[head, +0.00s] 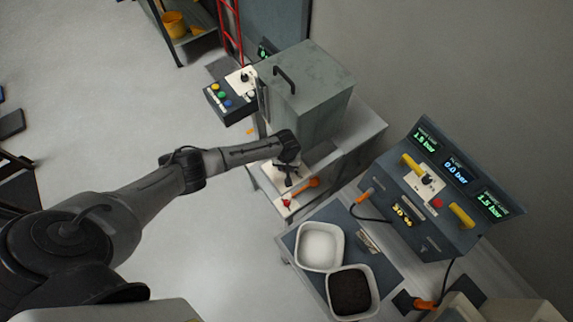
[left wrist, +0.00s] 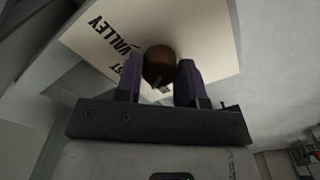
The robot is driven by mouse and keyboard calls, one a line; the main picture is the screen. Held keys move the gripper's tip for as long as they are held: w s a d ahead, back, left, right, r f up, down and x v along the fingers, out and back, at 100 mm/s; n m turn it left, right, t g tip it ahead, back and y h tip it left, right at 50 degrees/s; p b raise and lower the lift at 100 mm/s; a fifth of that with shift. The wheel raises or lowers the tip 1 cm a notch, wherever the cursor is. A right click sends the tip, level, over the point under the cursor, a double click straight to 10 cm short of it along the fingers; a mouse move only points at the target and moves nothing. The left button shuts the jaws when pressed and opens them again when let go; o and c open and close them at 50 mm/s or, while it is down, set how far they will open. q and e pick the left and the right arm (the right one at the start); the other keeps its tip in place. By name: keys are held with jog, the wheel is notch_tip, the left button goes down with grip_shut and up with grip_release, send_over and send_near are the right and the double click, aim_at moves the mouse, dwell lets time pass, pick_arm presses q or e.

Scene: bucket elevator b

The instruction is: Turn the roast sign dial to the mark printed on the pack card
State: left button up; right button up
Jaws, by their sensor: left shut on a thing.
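The roast sign (left wrist: 215,35) is a cream plate with dark printed letters, partly reading "VALLEY", in the left wrist view. Its dial (left wrist: 158,60) is a round brown knob with a pale pointer line. My left gripper (left wrist: 161,75) has its two fingers on either side of the dial and is shut on it. In the head view my left gripper (head: 287,174) is low in front of the grey cabinet, over a small pale surface, and the dial is hidden there. I cannot make out the pack card or its mark. My right gripper is not in view.
A grey cabinet (head: 305,85) with a top handle stands just behind my left gripper. An orange lever (head: 304,191) lies close to its right. A control console (head: 430,190) with lit displays and two tubs, white-filled (head: 320,246) and dark-filled (head: 352,293), stand further right.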

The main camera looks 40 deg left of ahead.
pick_arm(q)
jog(key=m, duration=0.5)
jog(key=shift+m+p, duration=0.3)
jog(key=m, duration=0.4)
jog(key=shift+m, duration=0.3)
jog(key=m, duration=0.4)
jog(key=m+b, duration=0.1)
jog(key=m, duration=0.4)
jog(key=shift+m, duration=0.4)
jog(key=o, duration=0.9)
